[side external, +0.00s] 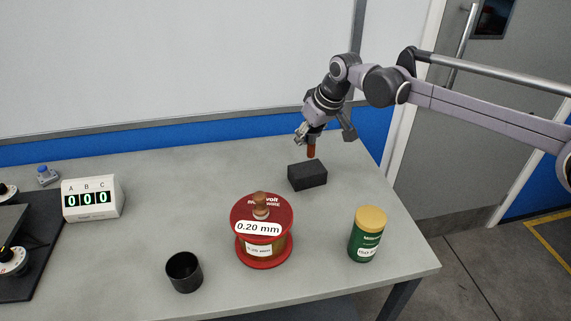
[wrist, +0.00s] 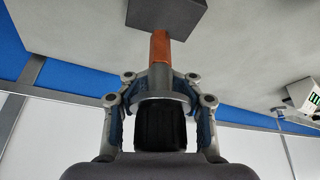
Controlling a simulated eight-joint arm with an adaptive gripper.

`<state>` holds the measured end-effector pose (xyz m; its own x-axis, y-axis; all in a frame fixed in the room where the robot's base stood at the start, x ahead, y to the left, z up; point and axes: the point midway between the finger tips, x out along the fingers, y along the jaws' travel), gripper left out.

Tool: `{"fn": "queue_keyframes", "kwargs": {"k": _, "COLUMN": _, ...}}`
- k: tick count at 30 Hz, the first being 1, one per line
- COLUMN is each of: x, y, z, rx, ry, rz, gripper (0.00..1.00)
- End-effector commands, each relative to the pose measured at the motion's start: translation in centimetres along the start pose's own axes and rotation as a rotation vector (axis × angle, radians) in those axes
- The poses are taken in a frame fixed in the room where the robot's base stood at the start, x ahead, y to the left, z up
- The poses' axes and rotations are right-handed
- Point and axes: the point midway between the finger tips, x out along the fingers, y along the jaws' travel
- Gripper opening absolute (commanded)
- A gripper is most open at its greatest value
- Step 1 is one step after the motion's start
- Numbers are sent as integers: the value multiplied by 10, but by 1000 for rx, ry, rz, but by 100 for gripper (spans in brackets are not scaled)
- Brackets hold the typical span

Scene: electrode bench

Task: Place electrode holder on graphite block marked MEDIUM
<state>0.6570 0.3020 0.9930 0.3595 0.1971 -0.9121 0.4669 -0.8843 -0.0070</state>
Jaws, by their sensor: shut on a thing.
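My gripper (side external: 314,134) is shut on the electrode holder, whose copper-brown tip (side external: 311,150) points down in the side view. In the wrist view the holder shows a dark body (wrist: 160,128) between the fingers and a copper-brown rod (wrist: 160,47) reaching toward the block. A dark graphite block (side external: 307,176) lies on the table just below the tip. It also shows at the top of the wrist view (wrist: 165,14). In the side view the tip appears close above the block's back edge; I cannot tell whether they touch. No marking on the block is readable.
A red wire spool (side external: 262,232) marked 0.20 mm stands in front of the block. A green jar with a yellow lid (side external: 367,236) is at right, a black cup (side external: 184,272) at front. A counter (side external: 92,199) reading 000 is at left. The table (side external: 190,200) is clear between.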

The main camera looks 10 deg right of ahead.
Motion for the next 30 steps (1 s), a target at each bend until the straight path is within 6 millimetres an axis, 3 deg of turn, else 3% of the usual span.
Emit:
{"fn": "queue_keyframes", "kwargs": {"k": 13, "x": 39, "y": -5, "z": 14, "rx": 1, "ry": 1, "rz": 0, "gripper": 0}}
{"fn": "queue_keyframes", "kwargs": {"k": 26, "x": 44, "y": -4, "z": 16, "rx": 1, "ry": 1, "rz": 0, "gripper": 0}}
{"fn": "queue_keyframes", "kwargs": {"k": 27, "x": 44, "y": -4, "z": 16, "rx": 1, "ry": 0, "rz": 0, "gripper": 40}}
{"fn": "queue_keyframes", "kwargs": {"k": 30, "x": 44, "y": -4, "z": 16, "rx": 1, "ry": 0, "rz": 0, "gripper": 66}}
